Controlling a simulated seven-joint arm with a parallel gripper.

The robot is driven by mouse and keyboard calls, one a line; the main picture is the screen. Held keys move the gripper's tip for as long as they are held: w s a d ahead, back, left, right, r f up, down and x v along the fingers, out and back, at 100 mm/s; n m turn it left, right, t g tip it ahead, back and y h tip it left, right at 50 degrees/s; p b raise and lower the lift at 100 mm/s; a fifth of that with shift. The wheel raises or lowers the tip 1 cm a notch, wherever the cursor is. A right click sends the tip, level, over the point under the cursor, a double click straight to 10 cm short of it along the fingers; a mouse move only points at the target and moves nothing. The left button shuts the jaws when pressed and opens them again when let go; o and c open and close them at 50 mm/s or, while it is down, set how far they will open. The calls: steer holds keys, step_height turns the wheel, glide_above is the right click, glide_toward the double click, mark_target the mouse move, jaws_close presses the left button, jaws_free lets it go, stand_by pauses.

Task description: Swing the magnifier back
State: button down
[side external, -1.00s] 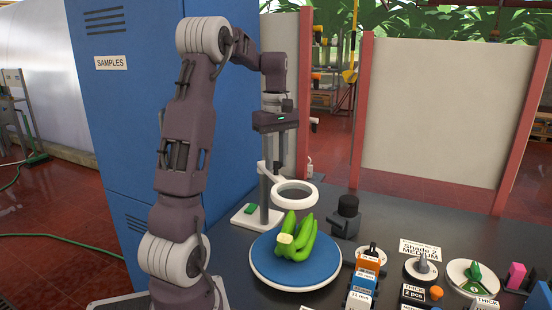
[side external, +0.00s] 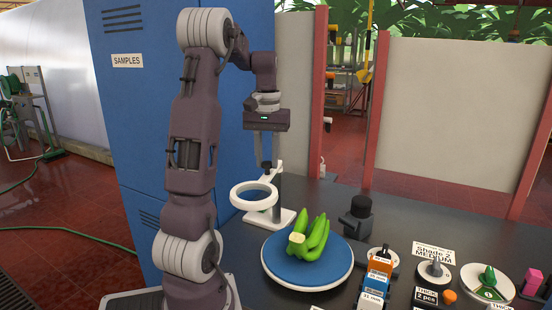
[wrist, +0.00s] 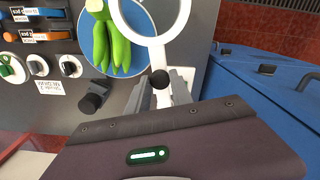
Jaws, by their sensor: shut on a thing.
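The magnifier is a white ring (side external: 253,206) on an arm at a post, with a white base (side external: 284,217). In the side view the ring is left of the post, clear of the plate. In the wrist view the ring (wrist: 150,40) overlaps the plate's edge. My gripper (side external: 267,163) points down at the magnifier's arm, shut on its black knob, which shows between the fingers in the wrist view (wrist: 160,79). Green bananas (side external: 310,238) lie on a round blue plate (side external: 285,272), uncovered in the side view.
A black device (side external: 356,218) stands right of the post. Several labelled blocks and dials, including the Shade 2 dial (side external: 434,270), fill the right front of the dark bench. A blue cabinet (side external: 140,100) stands behind my arm on the left. A pale panel (side external: 455,110) stands behind the bench.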

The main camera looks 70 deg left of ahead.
steer(key=s+a+m, duration=0.3)
steer(key=a+m, duration=0.4)
steer(key=m, duration=0.4)
steer(key=shift+s+a, duration=0.2)
steer(key=shift+s, duration=0.15)
steer(key=shift+m, duration=0.3)
steer(key=c, duration=1.1)
jaws_free()
steer(key=shift+c, duration=0.2)
step_height(320, 180, up, 7)
